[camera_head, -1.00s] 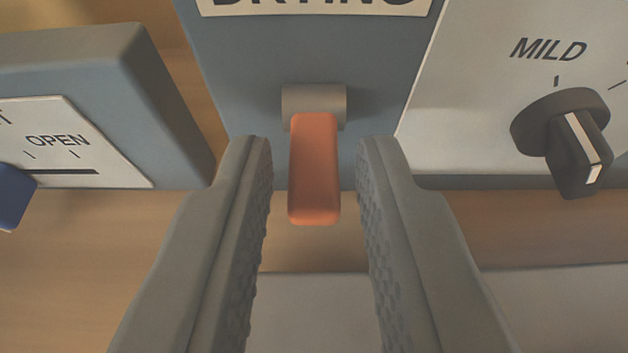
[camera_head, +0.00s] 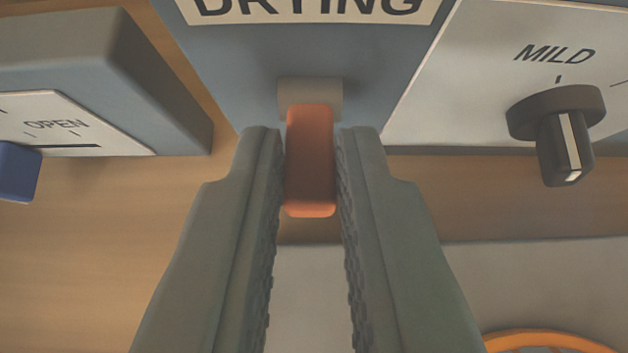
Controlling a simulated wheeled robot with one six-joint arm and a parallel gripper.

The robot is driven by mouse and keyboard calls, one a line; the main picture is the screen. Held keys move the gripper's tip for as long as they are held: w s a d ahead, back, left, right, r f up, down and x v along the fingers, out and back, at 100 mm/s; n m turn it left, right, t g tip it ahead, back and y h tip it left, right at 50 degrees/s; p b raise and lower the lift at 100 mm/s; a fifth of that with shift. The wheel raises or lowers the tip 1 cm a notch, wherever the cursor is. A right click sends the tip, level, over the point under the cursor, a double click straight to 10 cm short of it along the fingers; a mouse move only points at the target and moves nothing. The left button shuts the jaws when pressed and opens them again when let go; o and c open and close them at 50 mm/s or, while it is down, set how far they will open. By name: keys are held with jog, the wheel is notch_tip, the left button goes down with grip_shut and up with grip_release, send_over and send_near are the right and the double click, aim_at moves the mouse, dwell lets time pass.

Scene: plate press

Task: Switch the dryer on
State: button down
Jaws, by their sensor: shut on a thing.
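The dryer switch is an orange-red lever (camera_head: 310,165) on a grey pivot (camera_head: 309,92), set on a blue-grey panel (camera_head: 245,85) below a label reading "DRYING" (camera_head: 310,8). The lever points down and out toward the camera. My gripper (camera_head: 310,145) is shut on the lever, with one textured finger on each side of it. The lever's sides are partly hidden by the fingertips.
To the right is a white panel with a dark knob (camera_head: 562,125) below the word "MILD". To the left is a grey box with an "OPEN" scale and a blue slider (camera_head: 18,172). An orange curved rim (camera_head: 545,341) shows at the lower right.

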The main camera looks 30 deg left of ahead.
jog(key=shift+w+a+r+g+h, duration=0.15)
jog(key=shift+r+g+h, duration=0.1)
jog(key=shift+g+h, duration=0.25)
jog(key=c, duration=1.4)
grip_release()
jog(key=v, duration=1.7)
jog(key=shift+r, duration=0.25)
